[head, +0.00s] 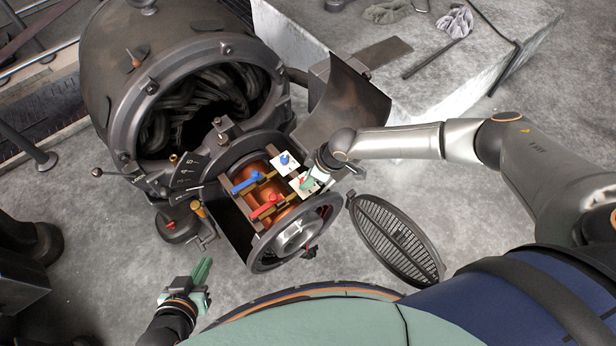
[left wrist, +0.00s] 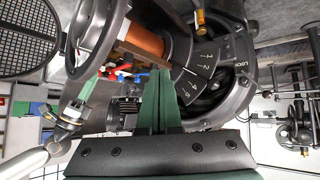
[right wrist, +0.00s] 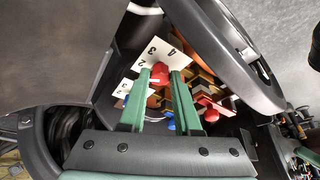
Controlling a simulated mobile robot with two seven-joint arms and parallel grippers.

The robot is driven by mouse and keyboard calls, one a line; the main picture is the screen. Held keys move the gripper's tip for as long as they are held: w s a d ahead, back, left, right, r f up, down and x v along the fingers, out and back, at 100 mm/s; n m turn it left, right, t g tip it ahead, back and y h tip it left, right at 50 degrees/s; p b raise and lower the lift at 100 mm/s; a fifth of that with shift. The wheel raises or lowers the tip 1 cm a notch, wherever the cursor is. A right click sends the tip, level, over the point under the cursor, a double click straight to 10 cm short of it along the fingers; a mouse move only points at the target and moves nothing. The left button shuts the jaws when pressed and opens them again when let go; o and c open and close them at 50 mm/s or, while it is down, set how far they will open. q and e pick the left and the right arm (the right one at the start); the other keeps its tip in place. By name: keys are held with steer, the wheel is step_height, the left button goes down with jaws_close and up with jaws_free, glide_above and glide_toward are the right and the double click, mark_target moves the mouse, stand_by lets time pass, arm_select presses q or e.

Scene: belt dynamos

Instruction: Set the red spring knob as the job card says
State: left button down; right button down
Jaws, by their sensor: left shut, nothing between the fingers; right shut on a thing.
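The red spring knob (right wrist: 159,74) sits on a white dial plate (right wrist: 172,55) with printed numbers, 3 and 4 among them. My right gripper (right wrist: 160,90) is shut on the knob; in the head view this gripper (head: 306,180) hides most of it. The knob's pointer direction cannot be told. A blue knob (head: 285,159) stands on a second white plate just behind it. My left gripper (head: 205,270) is shut and empty, in front of the machine and apart from it; its closed fingers show in the left wrist view (left wrist: 163,90). I cannot make out a job card.
Blue (head: 246,184) and red (head: 267,206) handles lie over the copper drum (head: 268,188). A numbered dark sector (head: 187,173) marked LOCK is left of them. An open curved cover (head: 346,97) stands behind my right gripper. A round grille (head: 395,240) lies on the floor at right.

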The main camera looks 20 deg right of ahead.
steer(key=m+p, duration=0.1)
steer(key=p, duration=0.1)
steer(key=shift+s+a+r+h+p, duration=0.1)
steer(key=shift+s+r+h+p, duration=0.1)
steer(key=shift+h+p, duration=0.1)
steer(key=m+p, duration=0.2)
steer(key=m+t+h+p, duration=0.1)
steer(key=m+p, duration=0.1)
steer(key=p, duration=0.1)
steer(key=shift+s+a+m, duration=0.15)
steer(key=shift+a+m, duration=0.05)
steer(key=shift+m, duration=0.1)
steer(key=shift+a+f+m+h+p, duration=0.15)
steer(key=shift+m+h+p, duration=0.4)
steer(key=shift+m, duration=0.45)
steer(key=shift+m+h+p, duration=0.25)
steer(key=shift+m+p, duration=0.1)
steer(key=shift+m, duration=0.35)
steer(key=shift+f+m, duration=0.1)
steer(key=shift+m, duration=0.6)
arm_select(q)
step_height(320, 180, up, 6)
steer(key=s+a, duration=0.1)
steer(key=shift+a, duration=0.15)
arm_select(e)
steer(key=shift+m+h, duration=0.5)
steer(key=shift+m, duration=0.2)
arm_select(q)
steer(key=shift+r, duration=0.1)
